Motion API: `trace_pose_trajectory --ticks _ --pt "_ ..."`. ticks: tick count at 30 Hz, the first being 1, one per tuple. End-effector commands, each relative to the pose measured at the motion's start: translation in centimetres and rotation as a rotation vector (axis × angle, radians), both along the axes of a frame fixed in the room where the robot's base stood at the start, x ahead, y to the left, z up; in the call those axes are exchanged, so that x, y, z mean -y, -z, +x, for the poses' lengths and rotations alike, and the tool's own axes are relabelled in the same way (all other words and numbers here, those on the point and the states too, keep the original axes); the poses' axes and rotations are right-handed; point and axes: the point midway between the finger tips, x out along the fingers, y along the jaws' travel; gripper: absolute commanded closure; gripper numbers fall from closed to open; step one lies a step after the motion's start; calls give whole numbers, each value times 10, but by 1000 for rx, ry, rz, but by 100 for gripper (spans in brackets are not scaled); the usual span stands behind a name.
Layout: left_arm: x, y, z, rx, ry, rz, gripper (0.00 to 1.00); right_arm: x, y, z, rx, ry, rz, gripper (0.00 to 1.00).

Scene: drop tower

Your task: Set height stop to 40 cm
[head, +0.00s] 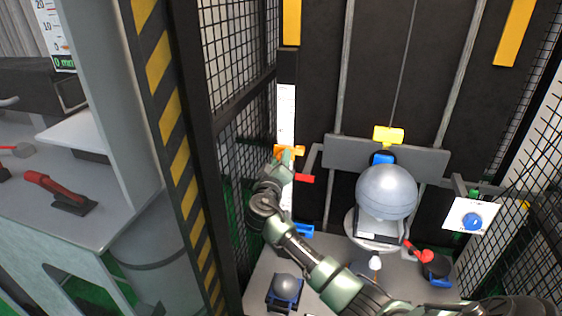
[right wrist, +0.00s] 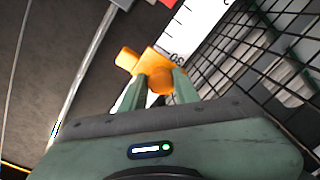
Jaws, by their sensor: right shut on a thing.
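The orange height stop (head: 281,151) sits on the white scale strip (head: 286,112) at the left of the tower. My right gripper (head: 286,161) reaches it from below and is shut on it. In the right wrist view, the orange stop (right wrist: 152,62) has its round knob between the two fingers (right wrist: 157,88). The scale (right wrist: 190,28) shows there with black marks and a number that looks like 30, close beside the stop. The exact reading at the stop's edge cannot be told. My left gripper is not in view.
A grey ball (head: 386,192) sits in front of the dark crossbar (head: 345,152), under a yellow block (head: 388,135). A blue button (head: 471,221) is on a white panel at right. Black mesh (head: 240,60) and a striped post (head: 165,110) stand close left of the scale.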

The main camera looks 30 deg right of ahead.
Motion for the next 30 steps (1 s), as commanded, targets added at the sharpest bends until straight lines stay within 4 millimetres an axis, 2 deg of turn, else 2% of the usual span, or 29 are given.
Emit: trace_pose_trajectory --ticks 1,6,10,14,23,24,25,30 --pt "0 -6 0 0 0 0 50 -1 -16 1 9 -1 3 100" --pt "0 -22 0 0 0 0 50 -1 -63 1 12 -1 4 100" --pt "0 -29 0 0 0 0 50 0 -87 1 10 -1 1 100" --pt "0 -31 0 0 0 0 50 0 -97 1 9 -1 -1 100" --pt "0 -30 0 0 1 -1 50 0 -96 1 7 -2 -2 100" --pt "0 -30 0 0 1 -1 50 0 -96 1 7 -2 -2 59" --pt "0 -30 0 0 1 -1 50 0 -96 1 6 -1 -2 50" --pt "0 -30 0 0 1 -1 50 0 -95 1 6 -1 -1 48"
